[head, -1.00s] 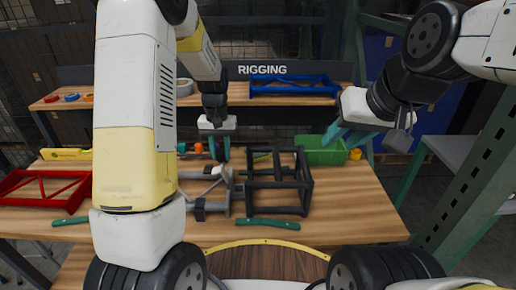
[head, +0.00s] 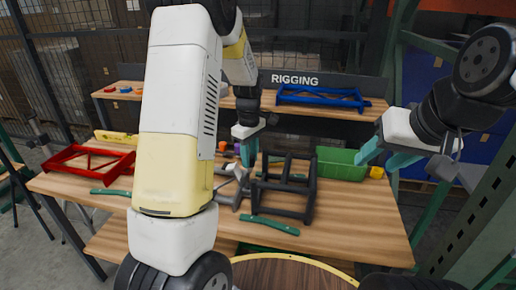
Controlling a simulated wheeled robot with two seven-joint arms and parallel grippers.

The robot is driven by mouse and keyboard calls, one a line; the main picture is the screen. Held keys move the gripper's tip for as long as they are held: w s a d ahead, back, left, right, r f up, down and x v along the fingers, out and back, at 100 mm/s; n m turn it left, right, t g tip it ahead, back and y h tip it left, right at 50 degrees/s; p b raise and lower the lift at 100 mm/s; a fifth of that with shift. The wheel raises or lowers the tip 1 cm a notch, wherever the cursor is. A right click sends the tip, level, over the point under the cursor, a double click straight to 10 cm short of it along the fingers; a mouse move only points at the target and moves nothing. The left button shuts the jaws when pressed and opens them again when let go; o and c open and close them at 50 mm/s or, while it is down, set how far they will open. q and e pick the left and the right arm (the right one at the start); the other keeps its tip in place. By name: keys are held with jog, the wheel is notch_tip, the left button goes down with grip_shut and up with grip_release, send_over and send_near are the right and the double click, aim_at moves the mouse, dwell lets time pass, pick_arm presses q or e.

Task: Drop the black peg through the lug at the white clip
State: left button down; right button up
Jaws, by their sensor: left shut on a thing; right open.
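My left gripper (head: 248,153) points down over the table, beside the black frame's back left corner. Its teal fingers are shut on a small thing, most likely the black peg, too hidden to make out. A white piece (head: 238,171), likely the white clip, is on the grey frame (head: 228,190) just below and left of the fingertips. The lug cannot be made out. My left arm hides much of the grey frame. My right gripper (head: 384,158) is open and empty, to the right in front of the green bin.
The black open frame (head: 285,209) stands right of the grey frame. A red frame (head: 88,165) lies at left, and green bars (head: 270,224) lie in front. A green bin (head: 340,163) is at the back right. A blue frame (head: 320,95) is on the shelf. The right front tabletop is clear.

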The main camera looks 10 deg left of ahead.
pick_arm(q)
jog(key=n, duration=0.5)
jog(key=shift+w+a+r, duration=0.1)
jog(key=shift+a+r, duration=0.1)
jog(key=shift+f, duration=4.95)
jog(key=c, duration=1)
grip_release()
